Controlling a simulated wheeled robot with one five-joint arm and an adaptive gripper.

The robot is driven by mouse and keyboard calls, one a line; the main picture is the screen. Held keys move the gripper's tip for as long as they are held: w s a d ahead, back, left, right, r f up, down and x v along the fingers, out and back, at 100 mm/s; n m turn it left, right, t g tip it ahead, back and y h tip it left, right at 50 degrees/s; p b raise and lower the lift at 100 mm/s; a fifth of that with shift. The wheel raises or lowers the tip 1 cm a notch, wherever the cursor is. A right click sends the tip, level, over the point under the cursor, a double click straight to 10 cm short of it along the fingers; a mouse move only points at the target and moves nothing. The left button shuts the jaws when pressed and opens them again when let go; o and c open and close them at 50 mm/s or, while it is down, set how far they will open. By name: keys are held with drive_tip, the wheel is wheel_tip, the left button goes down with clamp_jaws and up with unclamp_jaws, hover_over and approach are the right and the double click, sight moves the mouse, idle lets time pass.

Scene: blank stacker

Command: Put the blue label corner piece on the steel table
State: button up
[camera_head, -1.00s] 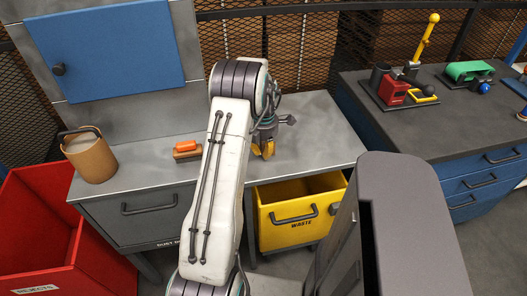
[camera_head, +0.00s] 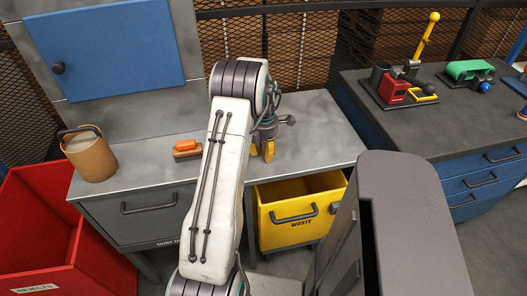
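The steel table (camera_head: 325,145) has a bare grey top and stands across the middle, with a drawer in its front. My gripper (camera_head: 262,152) is over the right half of this top, just right of my white arm link, pointing down. Its yellow fingertips look apart, with a gap between them, and I see nothing held in it. I cannot make out the blue label corner piece; my arm and gripper cover part of the table top.
An orange-topped brush or block (camera_head: 187,148) and a brown bucket (camera_head: 89,156) stand on the table's left part. A yellow waste bin (camera_head: 300,213) is under its right side. A red rejects bin (camera_head: 40,235) stands at left. A dark-topped blue cabinet (camera_head: 450,135) at right carries several fixtures.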

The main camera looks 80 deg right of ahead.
wheel_tip(320, 180, up, 12)
drive_tip(key=shift+r, duration=0.15)
idle(0.5)
drive_tip(key=w+a+r+m, duration=0.1)
drive_tip(key=w+a+r, duration=0.25)
drive_tip(key=w, duration=0.45)
drive_tip(key=w+a+r, duration=0.3)
drive_tip(key=w+a, duration=0.2)
drive_tip(key=w, duration=0.3)
drive_tip(key=w+a+r+m+t+h, duration=0.1)
drive_tip(key=w+a+r, duration=0.1)
drive_tip(key=w+a, duration=0.4)
drive_tip(key=w+a+r+m, duration=0.1)
drive_tip(key=w+a, duration=0.2)
drive_tip(key=a, duration=0.5)
drive_tip(key=a+r+m+t, duration=0.1)
drive_tip(key=a+m, duration=0.1)
drive_tip(key=a, duration=1.3)
drive_tip(key=s+a+f+m+t+y, duration=0.1)
drive_tip(key=s+a+f+m, duration=0.1)
drive_tip(key=s+a, duration=0.4)
drive_tip(key=a, duration=0.5)
drive_tip(key=shift+a+f, duration=0.15)
drive_tip(key=shift+a, duration=0.2)
